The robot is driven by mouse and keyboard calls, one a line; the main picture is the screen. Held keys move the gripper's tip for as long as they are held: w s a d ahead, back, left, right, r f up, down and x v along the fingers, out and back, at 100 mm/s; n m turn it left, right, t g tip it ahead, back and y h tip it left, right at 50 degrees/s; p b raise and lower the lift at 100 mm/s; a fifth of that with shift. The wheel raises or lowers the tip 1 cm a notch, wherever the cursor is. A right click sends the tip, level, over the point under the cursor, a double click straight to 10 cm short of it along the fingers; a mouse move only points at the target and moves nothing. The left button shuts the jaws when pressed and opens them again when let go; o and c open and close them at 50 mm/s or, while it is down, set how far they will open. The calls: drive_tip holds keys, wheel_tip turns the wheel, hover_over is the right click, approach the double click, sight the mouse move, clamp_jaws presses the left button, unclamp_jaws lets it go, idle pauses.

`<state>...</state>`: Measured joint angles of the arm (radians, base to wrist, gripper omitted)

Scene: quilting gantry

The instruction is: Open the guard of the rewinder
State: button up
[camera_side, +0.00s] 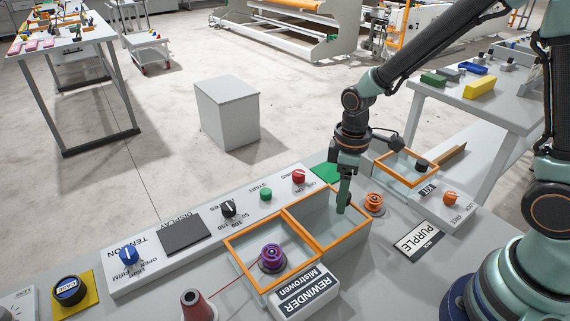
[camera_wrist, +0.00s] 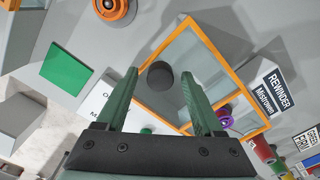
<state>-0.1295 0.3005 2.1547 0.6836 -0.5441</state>
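The rewinder's guard is a clear pane with an orange frame (camera_side: 355,238), in two sections beside the REWINDER label (camera_side: 305,289). It also shows in the wrist view (camera_wrist: 212,50). A purple spool (camera_side: 271,257) sits within the left section. My gripper (camera_side: 343,208) points down over the right section. In the wrist view my gripper (camera_wrist: 160,73) is open, with a dark round knob (camera_wrist: 160,76) between its fingertips and a gap on each side. My gripper hides the knob in the side view. I cannot tell how far the fingertips reach down beside it.
An orange spool (camera_side: 374,202) stands right of the guard. A second orange-framed guard (camera_side: 400,181) with a dark knob lies behind it. A panel with a red button (camera_side: 299,177), green button (camera_side: 265,194) and dials runs along the far edge. A PURPLE sign (camera_side: 419,241) lies at right.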

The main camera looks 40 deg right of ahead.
wheel_tip(320, 180, up, 12)
idle(0.6)
drive_tip(key=shift+r, duration=0.1)
drive_tip(key=s+d+r+m+t, duration=0.4)
drive_tip(key=s+r+m+t, duration=0.1)
drive_tip(key=s+m, duration=0.1)
drive_tip(key=shift+d+r+m+t, duration=0.3)
drive_tip(key=shift+r+m, duration=0.1)
drive_tip(key=shift+m, duration=0.5)
